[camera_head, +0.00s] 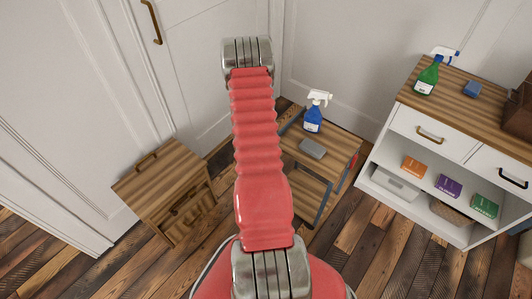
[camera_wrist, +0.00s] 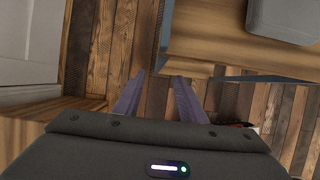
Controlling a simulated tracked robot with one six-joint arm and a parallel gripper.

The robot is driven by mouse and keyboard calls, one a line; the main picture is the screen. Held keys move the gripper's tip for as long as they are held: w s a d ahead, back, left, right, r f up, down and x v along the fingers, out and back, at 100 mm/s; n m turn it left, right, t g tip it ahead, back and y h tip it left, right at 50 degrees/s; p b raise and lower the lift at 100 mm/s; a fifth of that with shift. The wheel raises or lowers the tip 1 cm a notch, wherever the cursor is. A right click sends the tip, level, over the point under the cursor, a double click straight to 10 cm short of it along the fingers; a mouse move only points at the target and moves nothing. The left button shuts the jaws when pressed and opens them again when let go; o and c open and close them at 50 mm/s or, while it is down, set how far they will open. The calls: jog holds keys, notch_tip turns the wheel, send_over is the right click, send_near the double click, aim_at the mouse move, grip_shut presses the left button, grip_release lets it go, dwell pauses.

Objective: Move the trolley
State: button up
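The trolley (camera_head: 335,152) is a small wooden two-level cart with a dark blue-grey frame, standing on the floor right of my arm. A blue spray bottle with a white head (camera_head: 314,112) and a grey block (camera_head: 312,148) are on its top. My arm hides its left part. In the wrist view the trolley's wooden top (camera_wrist: 215,35) fills the upper right, with the grey block (camera_wrist: 285,20) on it. My gripper (camera_wrist: 157,80) has its two fingers apart, with nothing clearly held. The fingertips appear close to the trolley's frame corner; contact cannot be told. The head view hides my gripper.
A wooden drawer cabinet (camera_head: 165,180) stands at left by the white doors (camera_head: 90,90). A white shelf unit (camera_head: 410,205) with a wooden top stands at right, holding a green spray bottle (camera_head: 427,77) and several coloured boxes. Plank floor (camera_head: 380,260) is clear at the front.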

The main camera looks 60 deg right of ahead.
jog(key=w+x, duration=0.1)
jog(key=x, duration=1.2)
jog(key=shift+s+f, duration=0.35)
jog(key=shift+s, duration=0.15)
jog(key=shift+c, duration=0.2)
grip_shut()
dwell(0.9)
